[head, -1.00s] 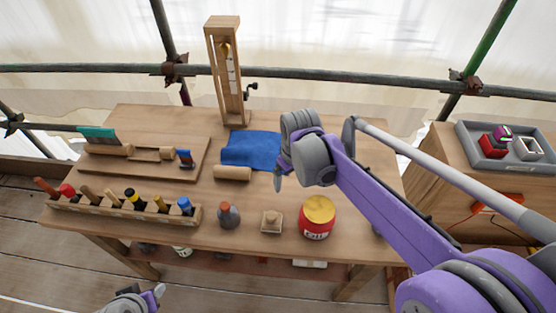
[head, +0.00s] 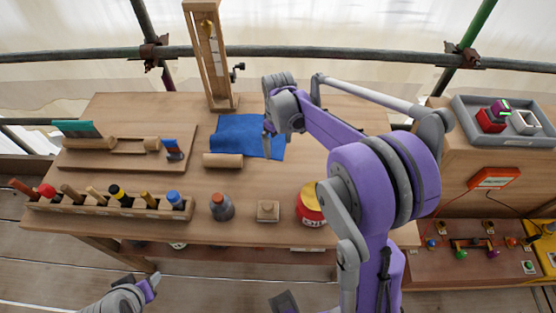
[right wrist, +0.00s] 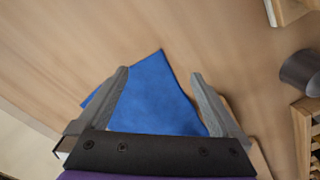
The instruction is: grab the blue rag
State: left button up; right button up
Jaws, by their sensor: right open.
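The blue rag (head: 238,136) lies flat on the wooden table, behind a short wooden roller. My right gripper (head: 267,146) is over the rag's right part in the head view. In the right wrist view the rag (right wrist: 155,98) shows between the two fingers of my right gripper (right wrist: 160,75), which are apart with nothing gripped. I cannot tell whether the fingertips touch the cloth. My left gripper (head: 153,283) is at the bottom left, low in front of the table; its jaw state is unclear.
The wooden roller (head: 222,160) lies just in front of the rag. A tall wooden frame with a crank (head: 207,60) stands behind it. The table right of the rag is clear.

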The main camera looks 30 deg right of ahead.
aim_at(278, 158)
notch_tip(278, 158, down, 4)
jog(key=shift+f+b, duration=0.15)
jog(key=shift+b, duration=0.95)
pick_arm(q)
jog(key=f, duration=0.1)
jog(key=s+f, duration=0.1)
jog(key=f, duration=0.1)
jog(key=shift+f, duration=0.1)
jog(key=shift+w, duration=0.1)
pick_arm(e)
jog(key=shift+c, duration=0.2)
grip_shut()
pick_arm(q)
notch_tip(278, 158, up, 8)
jog(key=w+p, duration=0.2)
jog(key=p, duration=0.4)
jog(key=shift+w, duration=0.4)
pick_arm(e)
notch_tip(278, 158, up, 12)
jog(key=shift+w, duration=0.15)
